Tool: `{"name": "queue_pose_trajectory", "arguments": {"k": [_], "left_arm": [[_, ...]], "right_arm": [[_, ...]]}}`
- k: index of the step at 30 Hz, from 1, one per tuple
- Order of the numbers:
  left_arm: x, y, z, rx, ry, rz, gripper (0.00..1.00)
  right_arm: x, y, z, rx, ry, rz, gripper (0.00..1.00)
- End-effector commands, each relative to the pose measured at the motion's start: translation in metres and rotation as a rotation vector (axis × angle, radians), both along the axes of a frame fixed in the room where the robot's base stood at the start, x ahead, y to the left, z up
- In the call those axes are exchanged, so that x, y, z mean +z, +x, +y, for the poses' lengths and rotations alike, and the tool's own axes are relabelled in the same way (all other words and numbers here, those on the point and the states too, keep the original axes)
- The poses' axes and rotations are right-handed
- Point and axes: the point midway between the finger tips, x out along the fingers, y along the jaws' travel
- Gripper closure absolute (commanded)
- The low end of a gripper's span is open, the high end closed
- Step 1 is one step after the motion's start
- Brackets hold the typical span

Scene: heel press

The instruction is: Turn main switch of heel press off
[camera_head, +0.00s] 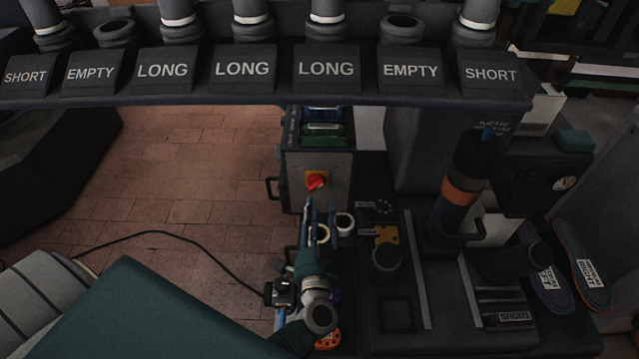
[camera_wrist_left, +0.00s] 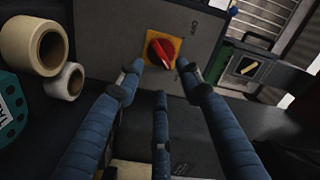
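The main switch is a red rotary knob (camera_head: 316,181) on a yellow plate, on the front of a grey cabinet (camera_head: 334,165). In the left wrist view the red knob (camera_wrist_left: 160,53) sits just beyond my fingertips, tilted on its yellow plate. My left gripper (camera_head: 318,203) points at the knob from the near side. In the left wrist view its blue fingers (camera_wrist_left: 160,80) are spread, with a gap between them and nothing held. The fingertips look close to the knob; I cannot tell whether any touches it. My right gripper is not in view.
White tape rolls (camera_head: 344,223) stand right beside my left gripper; they also show in the left wrist view (camera_wrist_left: 35,45). A shelf labelled SHORT, EMPTY and LONG (camera_head: 240,68) spans the top. The press (camera_head: 462,190) and insoles (camera_head: 580,262) are at right. A black cable crosses the floor at left.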

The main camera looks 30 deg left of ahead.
Motion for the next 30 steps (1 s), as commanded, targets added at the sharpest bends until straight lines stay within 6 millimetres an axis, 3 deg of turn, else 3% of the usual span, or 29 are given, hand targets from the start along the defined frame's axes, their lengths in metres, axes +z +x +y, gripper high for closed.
{"name": "queue_pose_trajectory", "arguments": {"k": [6,12,18,25,30], "left_arm": [[0.001,0.04,0.019,-0.002,0.003,-0.004,0.64],[0.0,0.065,0.031,-0.003,0.002,-0.002,0.64],[0.0,0.074,0.035,-0.004,0.0,-0.001,0.64],[0.0,0.074,0.035,-0.003,0.0,0.0,0.64],[0.0,0.074,0.035,-0.002,0.0,-0.001,0.97]], "right_arm": [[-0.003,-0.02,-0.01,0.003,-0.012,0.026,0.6],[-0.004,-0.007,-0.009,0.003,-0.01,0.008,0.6],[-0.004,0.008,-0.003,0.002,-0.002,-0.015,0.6],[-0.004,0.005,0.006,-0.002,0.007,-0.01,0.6],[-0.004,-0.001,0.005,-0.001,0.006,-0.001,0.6]]}}
